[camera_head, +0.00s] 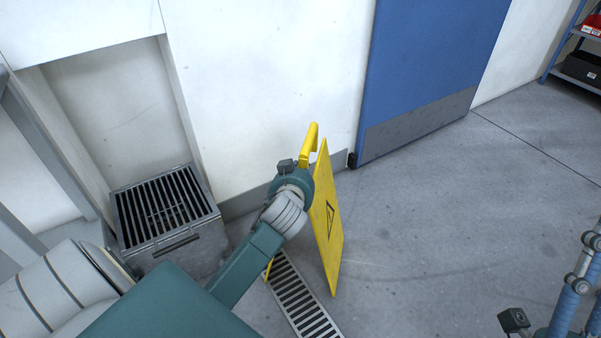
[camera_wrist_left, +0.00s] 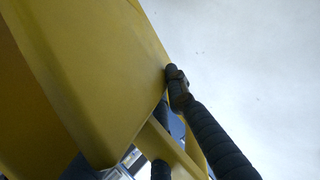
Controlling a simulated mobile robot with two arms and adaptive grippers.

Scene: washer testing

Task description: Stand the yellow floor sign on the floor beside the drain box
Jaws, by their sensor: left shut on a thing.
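The yellow floor sign (camera_head: 327,222) is upright in the head view, its panels slightly spread and a warning triangle on the right panel. It is beside the floor grate, to the right of the metal drain box (camera_head: 170,232). My left gripper (camera_head: 304,162) is shut on the sign near its top; my wrist hides the grip there. In the left wrist view the yellow panel (camera_wrist_left: 95,75) fills the left side, with dark ribbed fingers (camera_wrist_left: 172,90) at its edge. Whether the feet touch the floor is unclear. My right gripper (camera_head: 588,270) is open and empty, partly cut off at right.
A slotted floor grate (camera_head: 300,300) runs below the sign. The drain box stands in a wall recess. A blue door (camera_head: 425,60) is behind, and a shelf rack (camera_head: 560,55) is far right. The grey floor between is clear.

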